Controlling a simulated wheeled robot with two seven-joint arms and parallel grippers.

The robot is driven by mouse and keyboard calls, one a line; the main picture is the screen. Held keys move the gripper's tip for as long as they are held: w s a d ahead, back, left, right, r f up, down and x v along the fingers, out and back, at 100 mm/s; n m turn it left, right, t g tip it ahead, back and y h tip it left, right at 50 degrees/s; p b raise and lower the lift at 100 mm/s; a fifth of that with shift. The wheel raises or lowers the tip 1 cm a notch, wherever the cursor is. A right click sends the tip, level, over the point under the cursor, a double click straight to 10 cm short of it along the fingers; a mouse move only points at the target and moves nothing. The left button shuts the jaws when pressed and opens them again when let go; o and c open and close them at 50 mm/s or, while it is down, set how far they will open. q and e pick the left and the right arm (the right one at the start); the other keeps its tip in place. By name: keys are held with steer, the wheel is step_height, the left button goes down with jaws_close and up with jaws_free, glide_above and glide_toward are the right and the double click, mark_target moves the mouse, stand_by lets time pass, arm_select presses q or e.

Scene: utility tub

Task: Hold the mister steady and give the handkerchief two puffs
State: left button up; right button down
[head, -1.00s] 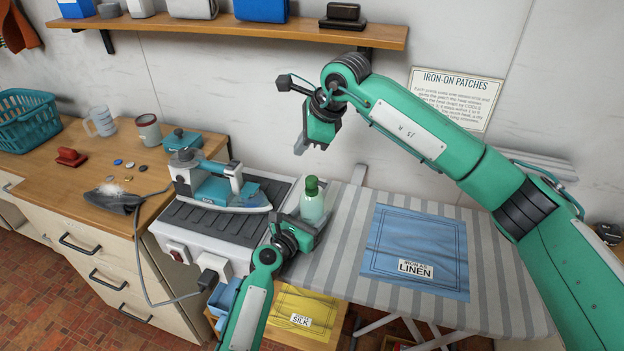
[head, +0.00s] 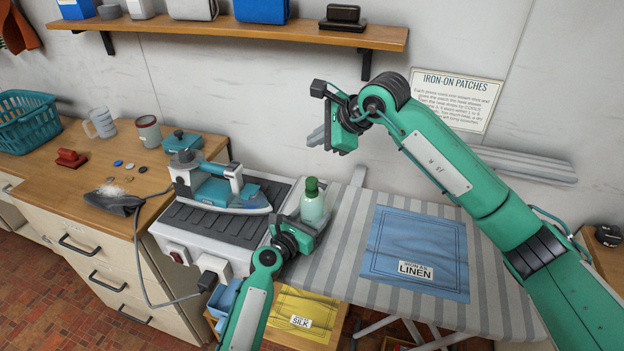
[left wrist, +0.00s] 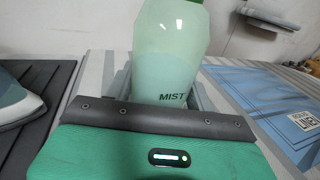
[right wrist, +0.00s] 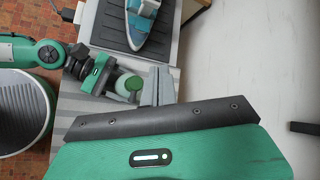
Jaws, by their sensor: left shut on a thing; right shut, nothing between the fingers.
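The mister (head: 312,207) is a pale green bottle with a darker green cap. It stands upright at the left end of the ironing board, and the left wrist view shows "MIST" on it (left wrist: 170,45). My left gripper (head: 303,228) is shut on its lower part. A blue cloth labelled LINEN (head: 414,240) lies flat on the board to the right of the mister; its corner also shows in the left wrist view (left wrist: 270,90). My right gripper (head: 317,136) is shut and empty, raised above and behind the mister, apart from it.
A teal iron (head: 222,190) rests on a dark ribbed pad left of the mister. A yellow cloth labelled SILK (head: 300,306) lies lower, in front of the board. The striped ironing board (head: 490,290) is clear around the blue cloth. A wooden shelf (head: 250,29) runs above.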

glide_toward(310, 178)
steer(key=shift+w+a+f, duration=0.45)
steer(key=shift+w+a, duration=0.05)
steer(key=shift+a, duration=0.2)
steer(key=shift+w+a+f, duration=0.45)
steer(key=shift+w+a, duration=0.05)
steer(key=shift+a, duration=0.25)
steer(key=shift+w+a+f, duration=0.5)
steer(key=shift+a, duration=0.2)
steer(key=shift+f, duration=0.15)
steer(key=shift+f, duration=0.25)
steer(key=shift+f, duration=0.7)
stand_by(1.1)
steer(key=shift+r, duration=1.1)
steer(key=shift+r, duration=0.15)
steer(key=shift+r, duration=2.4)
